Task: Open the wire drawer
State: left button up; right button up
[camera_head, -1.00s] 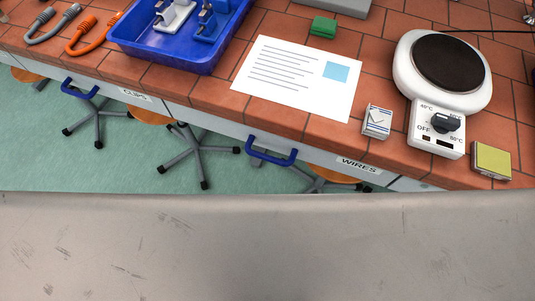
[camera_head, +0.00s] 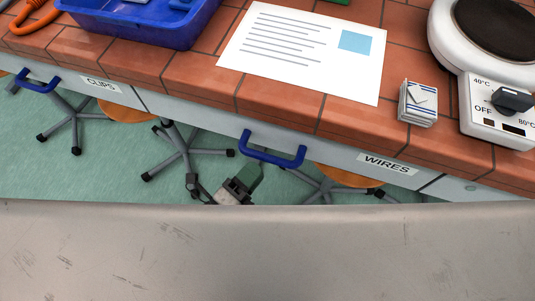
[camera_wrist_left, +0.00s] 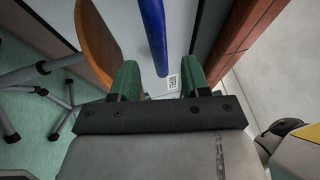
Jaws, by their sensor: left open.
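The wire drawer (camera_head: 215,115) is a pale grey front under the tiled bench edge, labelled WIRES (camera_head: 388,164). It looks shut. Its blue bar handle (camera_head: 272,158) sticks out from the front. My left gripper (camera_head: 246,180) shows just below and slightly left of the handle, partly hidden by the grey surface in the foreground. In the left wrist view my left gripper (camera_wrist_left: 160,76) is open, with green fingers apart. The blue handle (camera_wrist_left: 154,35) lies ahead, in line with the gap between the fingers, and nothing is gripped. My right gripper is not in view.
The drawer labelled CLIPS (camera_head: 100,84) is to the left. Stools (camera_head: 185,150) stand below the bench.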

aim_at(267, 156)
pick_arm(q)
jog(key=x, duration=0.5)
jog(key=shift+w, duration=0.1)
grip_shut()
